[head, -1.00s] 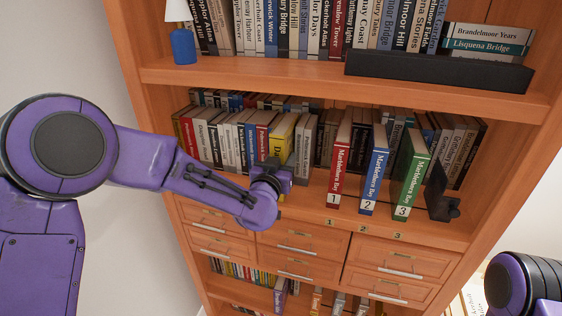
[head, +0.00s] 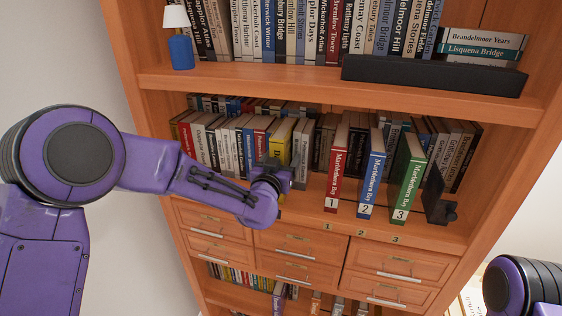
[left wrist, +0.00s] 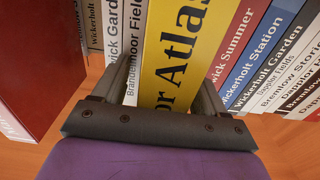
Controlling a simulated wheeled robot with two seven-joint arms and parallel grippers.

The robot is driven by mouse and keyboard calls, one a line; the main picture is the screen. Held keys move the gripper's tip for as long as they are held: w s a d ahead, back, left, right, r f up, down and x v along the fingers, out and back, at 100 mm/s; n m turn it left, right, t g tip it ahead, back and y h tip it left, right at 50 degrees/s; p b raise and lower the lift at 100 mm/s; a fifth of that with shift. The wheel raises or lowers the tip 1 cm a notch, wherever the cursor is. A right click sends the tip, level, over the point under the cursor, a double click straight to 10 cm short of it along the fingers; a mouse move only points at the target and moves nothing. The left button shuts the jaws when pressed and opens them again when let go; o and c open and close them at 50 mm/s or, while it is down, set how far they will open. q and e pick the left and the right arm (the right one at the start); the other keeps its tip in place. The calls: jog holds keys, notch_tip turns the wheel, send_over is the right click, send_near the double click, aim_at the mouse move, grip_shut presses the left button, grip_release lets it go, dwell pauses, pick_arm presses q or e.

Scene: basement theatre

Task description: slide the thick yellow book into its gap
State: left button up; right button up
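The thick yellow book (left wrist: 180,50) stands upright in the middle shelf's row, its spine facing me. In the left wrist view it is between a white-spined book (left wrist: 138,45) on its left and a red-spined one (left wrist: 232,45) on its right. It also shows in the head view (head: 281,140), partly behind my left gripper (head: 272,178). In the left wrist view the gripper's fingers (left wrist: 168,90) are on either side of the yellow spine, and a strip of white spine shows between the left finger and the yellow book. How deep the book sits is hidden. My right gripper is out of view.
Red (head: 338,170), blue (head: 371,180) and green (head: 407,180) numbered books stand right of the gripper, beside a dark bookend (head: 436,200). A shelf board (head: 300,78) runs above and drawers (head: 300,244) lie below. A blue lamp (head: 181,52) stands on the upper shelf.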

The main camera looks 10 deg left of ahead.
pick_arm(q)
jog(key=s+b, duration=0.4)
jog(key=s, duration=0.6)
jog(key=shift+s+a, duration=0.25)
jog(key=shift+f, duration=0.1)
